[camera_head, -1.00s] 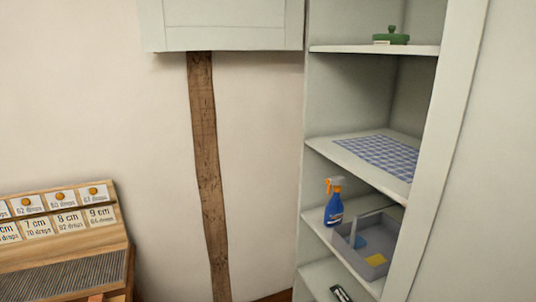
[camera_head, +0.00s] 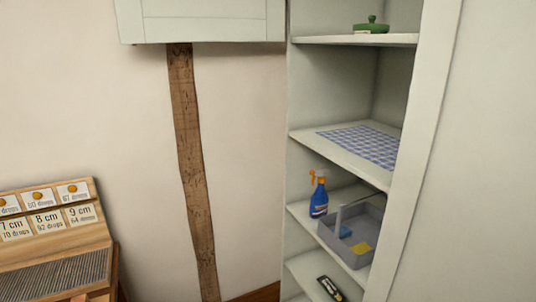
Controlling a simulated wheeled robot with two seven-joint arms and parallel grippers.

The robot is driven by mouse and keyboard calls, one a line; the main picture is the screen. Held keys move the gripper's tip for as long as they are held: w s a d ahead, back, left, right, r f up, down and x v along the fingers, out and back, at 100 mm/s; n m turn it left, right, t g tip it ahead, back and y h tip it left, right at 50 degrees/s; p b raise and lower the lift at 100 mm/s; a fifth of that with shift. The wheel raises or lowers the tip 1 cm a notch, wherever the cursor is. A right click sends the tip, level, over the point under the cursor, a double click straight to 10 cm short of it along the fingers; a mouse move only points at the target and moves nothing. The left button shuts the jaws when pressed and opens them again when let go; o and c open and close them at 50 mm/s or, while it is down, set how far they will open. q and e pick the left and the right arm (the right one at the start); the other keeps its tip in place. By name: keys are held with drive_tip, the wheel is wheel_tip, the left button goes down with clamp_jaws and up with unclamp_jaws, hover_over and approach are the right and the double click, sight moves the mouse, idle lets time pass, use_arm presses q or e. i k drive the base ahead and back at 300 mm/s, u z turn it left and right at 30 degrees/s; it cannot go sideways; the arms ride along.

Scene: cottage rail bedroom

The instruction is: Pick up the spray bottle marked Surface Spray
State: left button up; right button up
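A blue spray bottle (camera_head: 319,200) with an orange trigger head stands upright on a lower shelf of the tall pale cabinet, at the shelf's left end. Its label is too small to read. A grey caddy (camera_head: 372,217) with a handle stands just to its right on the same shelf and holds a blue item and a yellow item. Neither of my grippers shows in this view.
The cabinet's right side panel (camera_head: 425,150) stands right of the shelves. A checked cloth (camera_head: 362,146) lies on the shelf above, and a green lidded dish (camera_head: 372,26) sits higher. A dark item (camera_head: 331,288) lies on the shelf below. A wooden stand with cards (camera_head: 50,235) is at left.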

sight(319, 200)
drive_tip(key=u, duration=0.55)
drive_tip(key=i, duration=0.95)
drive_tip(key=z, duration=0.45)
